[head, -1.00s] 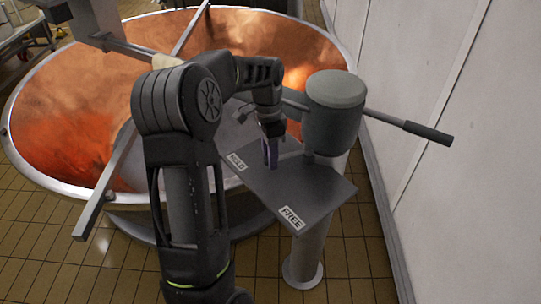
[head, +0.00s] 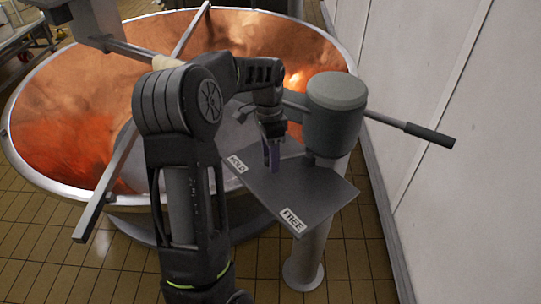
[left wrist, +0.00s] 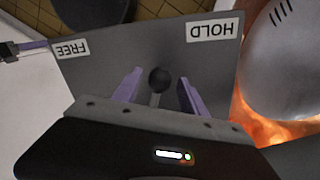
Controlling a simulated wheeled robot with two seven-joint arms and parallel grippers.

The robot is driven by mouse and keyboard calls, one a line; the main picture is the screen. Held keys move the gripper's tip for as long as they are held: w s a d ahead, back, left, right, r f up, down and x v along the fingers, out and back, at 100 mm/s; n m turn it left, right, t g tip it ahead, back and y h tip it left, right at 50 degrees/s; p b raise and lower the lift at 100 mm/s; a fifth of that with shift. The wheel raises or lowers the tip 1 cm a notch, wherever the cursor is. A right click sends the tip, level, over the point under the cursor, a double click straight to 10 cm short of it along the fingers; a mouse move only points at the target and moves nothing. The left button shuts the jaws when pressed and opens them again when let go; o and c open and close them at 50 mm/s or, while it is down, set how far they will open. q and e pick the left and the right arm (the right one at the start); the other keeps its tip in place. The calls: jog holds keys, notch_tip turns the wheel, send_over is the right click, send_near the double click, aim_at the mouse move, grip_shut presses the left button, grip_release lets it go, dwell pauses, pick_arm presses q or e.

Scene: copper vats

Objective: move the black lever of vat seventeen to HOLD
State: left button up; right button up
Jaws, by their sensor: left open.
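A grey plate (head: 318,188) juts from a post beside the vat, with a HOLD label (head: 236,164) at its left corner and a FREE label (head: 292,220) at its front corner. My left gripper (head: 271,158) points down over the plate, on the HOLD side. In the left wrist view, a black ball knob (left wrist: 159,79) on a short grey stem sits between the open purple fingers of my left gripper (left wrist: 158,88), with gaps on both sides. There the knob lies between the FREE label (left wrist: 72,49) and the HOLD label (left wrist: 212,29). My arm hides the knob in the head view.
The large copper vat (head: 70,125) fills the left and back. A grey drum-shaped head (head: 336,115) tops the post. A bar with a black grip (head: 430,134) reaches right from it towards the pale wall (head: 480,190). The tiled floor (head: 350,265) is clear in front.

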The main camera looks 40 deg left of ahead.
pick_arm(q)
jog(key=r, duration=0.7)
jog(key=shift+w+a+r+b, duration=0.2)
jog(key=shift+a+r+b, duration=0.15)
jog(key=shift+r, duration=0.05)
